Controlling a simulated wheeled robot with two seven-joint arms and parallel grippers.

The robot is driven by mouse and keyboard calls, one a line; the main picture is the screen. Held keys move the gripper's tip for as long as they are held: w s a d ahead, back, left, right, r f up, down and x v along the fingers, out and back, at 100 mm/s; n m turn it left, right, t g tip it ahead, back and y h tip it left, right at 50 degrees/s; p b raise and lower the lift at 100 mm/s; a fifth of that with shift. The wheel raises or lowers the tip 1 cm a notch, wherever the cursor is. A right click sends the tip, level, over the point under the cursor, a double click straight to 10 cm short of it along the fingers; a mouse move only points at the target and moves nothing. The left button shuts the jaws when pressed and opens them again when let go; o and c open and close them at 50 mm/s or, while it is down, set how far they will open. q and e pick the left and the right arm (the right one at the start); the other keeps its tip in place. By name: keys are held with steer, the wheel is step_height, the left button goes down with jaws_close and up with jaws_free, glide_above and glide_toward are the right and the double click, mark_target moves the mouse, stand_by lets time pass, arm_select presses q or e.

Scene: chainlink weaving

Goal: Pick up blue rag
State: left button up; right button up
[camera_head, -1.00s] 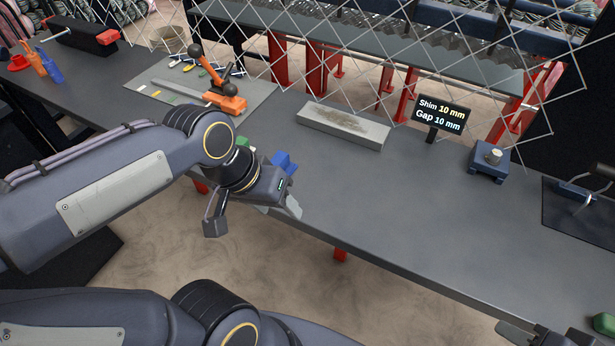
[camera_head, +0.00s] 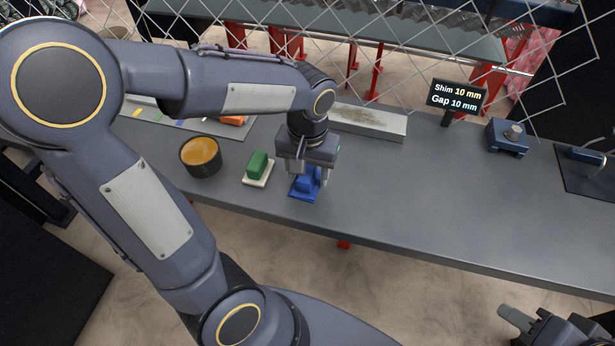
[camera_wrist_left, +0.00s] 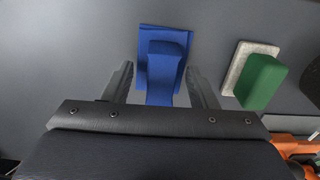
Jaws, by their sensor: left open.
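The blue rag (camera_head: 303,188) lies on the grey bench near its front edge, a flat piece with a raised blue block-like part on top. My left gripper (camera_head: 312,168) points down over it, open. In the left wrist view the blue rag (camera_wrist_left: 163,62) shows between the two fingers (camera_wrist_left: 161,88), with a gap on each side; they do not visibly close on it. In the head view the gripper partly hides the rag. My right gripper (camera_head: 540,326) is at the bottom right, away from the rag, and its jaw state is unclear.
A green block on a pale pad (camera_head: 257,169) sits just left of the rag. A dark tin with orange contents (camera_head: 201,156) stands further left. A long grey bar (camera_head: 368,121) lies behind the gripper.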

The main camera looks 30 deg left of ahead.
mark_target(309, 172)
arm_select(q)
steer(key=shift+a+f, duration=0.1)
steer(key=shift+f, duration=0.2)
steer(key=c, duration=1.1)
steer(key=shift+r, duration=0.55)
steer(key=shift+d+r, duration=0.2)
steer(key=shift+r, duration=1.05)
steer(key=d+r, duration=0.3)
steer(key=d, duration=0.1)
steer(key=d+r, duration=0.3)
steer(key=d, duration=0.2)
steer(key=d+r, duration=0.3)
steer(key=d, duration=0.1)
steer(key=shift+s+d+r, duration=0.15)
steer(key=shift+d+r, duration=0.1)
steer(key=shift+d, duration=0.1)
